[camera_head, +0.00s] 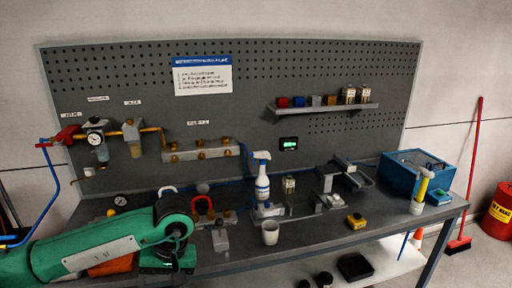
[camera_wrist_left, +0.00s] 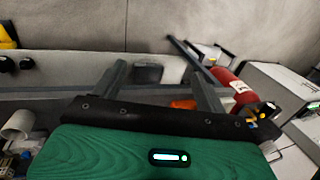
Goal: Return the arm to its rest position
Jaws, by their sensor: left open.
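My left arm (camera_head: 105,245), green, comes in from the left in the head view and lies over the bench's front left part. Its gripper is not clearly seen there. In the left wrist view my left gripper (camera_wrist_left: 157,80) has its two dark fingers spread apart, with nothing held between them. Past the fingers are the wall, a shelf edge and the floor. My right arm and gripper show in neither view.
The bench (camera_head: 300,240) carries a spray bottle (camera_head: 262,180), a white cup (camera_head: 270,233), a yellow-black button box (camera_head: 356,221) and a blue bin (camera_head: 396,176). Valves and fittings crowd the area around my left arm. A red drum (camera_head: 499,215) stands at the right.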

